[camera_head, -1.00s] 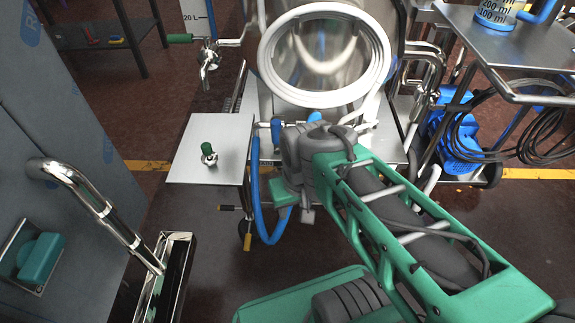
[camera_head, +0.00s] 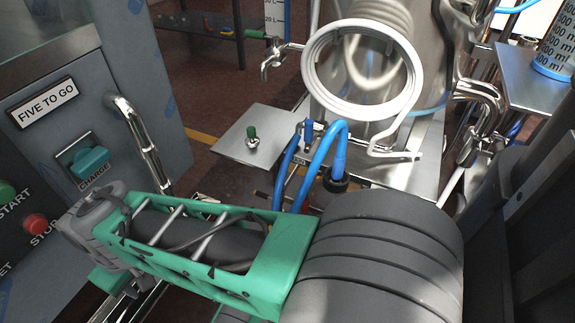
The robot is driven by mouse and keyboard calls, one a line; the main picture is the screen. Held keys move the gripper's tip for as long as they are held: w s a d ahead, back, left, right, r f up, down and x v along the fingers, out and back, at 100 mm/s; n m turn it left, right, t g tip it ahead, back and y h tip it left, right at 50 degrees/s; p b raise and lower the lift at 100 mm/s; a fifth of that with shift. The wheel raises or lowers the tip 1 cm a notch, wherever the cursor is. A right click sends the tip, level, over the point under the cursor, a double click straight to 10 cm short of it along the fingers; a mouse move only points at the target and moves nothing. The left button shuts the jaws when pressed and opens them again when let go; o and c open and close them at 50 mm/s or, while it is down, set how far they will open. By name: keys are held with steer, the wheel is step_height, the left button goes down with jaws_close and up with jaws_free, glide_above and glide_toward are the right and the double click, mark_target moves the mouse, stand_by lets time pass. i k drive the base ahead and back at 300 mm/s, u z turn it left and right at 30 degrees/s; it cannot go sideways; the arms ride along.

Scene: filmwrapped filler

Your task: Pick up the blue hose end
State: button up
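The blue hose (camera_head: 318,160) hangs in front of the steel vessel. One side runs down from a fitting by the plate, and the other arches up and over. Its thicker blue end (camera_head: 339,158) points down at a black round collar (camera_head: 337,183); I cannot tell whether it sits inside it. The lower part of the hose is hidden behind my arm. My green and grey arm crosses the lower picture, with its grey wrist joint at the left, well away from the hose end. My gripper's fingers do not show.
A steel vessel with a white coiled tube (camera_head: 362,115) stands behind the hose. A grey cabinet with a chrome handle (camera_head: 139,135) is close at the left. A bench holds a blue-marked beaker (camera_head: 556,45) at right.

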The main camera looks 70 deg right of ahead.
mark_target(336, 177)
steer(key=u, duration=0.25)
steer(key=k, duration=0.85)
